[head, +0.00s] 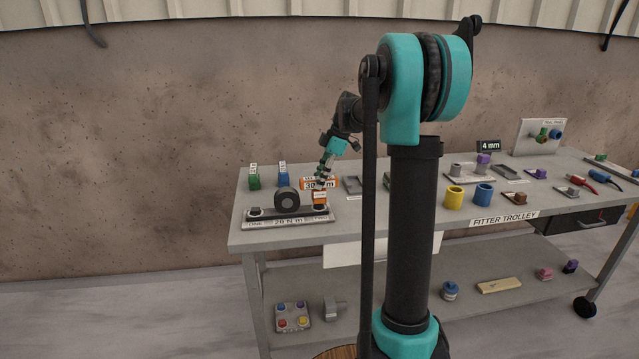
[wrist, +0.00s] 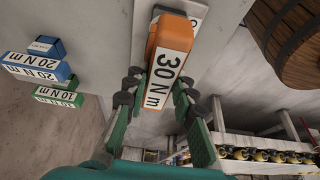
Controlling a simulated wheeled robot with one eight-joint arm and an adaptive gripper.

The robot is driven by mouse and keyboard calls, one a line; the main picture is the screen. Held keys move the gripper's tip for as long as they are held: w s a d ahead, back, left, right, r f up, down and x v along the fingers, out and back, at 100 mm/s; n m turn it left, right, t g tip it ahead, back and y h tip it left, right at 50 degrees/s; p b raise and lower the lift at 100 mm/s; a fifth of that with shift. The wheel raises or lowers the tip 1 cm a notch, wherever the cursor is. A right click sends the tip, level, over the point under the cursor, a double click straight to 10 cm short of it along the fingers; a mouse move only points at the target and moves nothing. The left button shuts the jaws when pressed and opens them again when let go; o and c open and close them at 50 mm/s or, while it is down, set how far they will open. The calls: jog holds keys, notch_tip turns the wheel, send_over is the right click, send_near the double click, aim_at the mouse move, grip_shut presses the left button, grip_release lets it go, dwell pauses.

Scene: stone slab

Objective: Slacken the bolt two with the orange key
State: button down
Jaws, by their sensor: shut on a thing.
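My gripper (head: 322,177) is shut on the orange key (head: 319,197), whose label reads 30 N m in the wrist view (wrist: 162,80). The key stands upright over the right end of the light plate (head: 290,221) at the trolley's front left. Bolt two's place is there; the key and my gripper hide the bolt itself. I cannot tell whether the key is seated on it. Bolt one (head: 254,212) shows at the plate's left end. In the wrist view my green fingers (wrist: 150,103) flank the key on both sides.
A dark round part (head: 287,200) stands on the plate, left of the key. The green key (head: 254,178) and blue key (head: 283,175) stand behind. A grey bracket (head: 351,185) lies right of my gripper. Yellow (head: 453,197) and blue (head: 483,194) cylinders stand farther right.

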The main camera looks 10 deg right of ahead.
jog(key=shift+r, duration=0.55)
jog(key=shift+r, duration=2.55)
